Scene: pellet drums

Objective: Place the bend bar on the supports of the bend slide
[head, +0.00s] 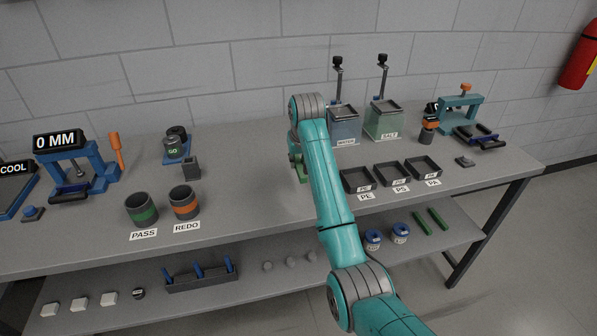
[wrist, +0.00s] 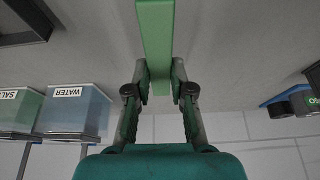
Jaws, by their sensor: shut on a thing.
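My gripper (wrist: 158,85) is shut on a green bar (wrist: 155,35), the likely bend bar, which extends away past the fingertips in the wrist view. In the head view my arm hides most of the gripper; a bit of green (head: 298,167) shows left of the arm, above the bench. A blue frame (head: 97,163) with a "0 MM" display stands at the bench's left, with a dark-topped blue slide (head: 68,193) low at its front. A teal frame (head: 458,101) at the right has a similar dark and blue slide (head: 477,138). I cannot tell which is the bend slide.
PASS (head: 142,209) and REDO (head: 184,203) cups stand at the left front. Black trays (head: 356,181) sit right of my arm, with WATER (head: 345,126) and SALT (head: 384,121) tanks behind. Green bars (head: 422,222) lie on the lower shelf. The bench middle (head: 245,185) is clear.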

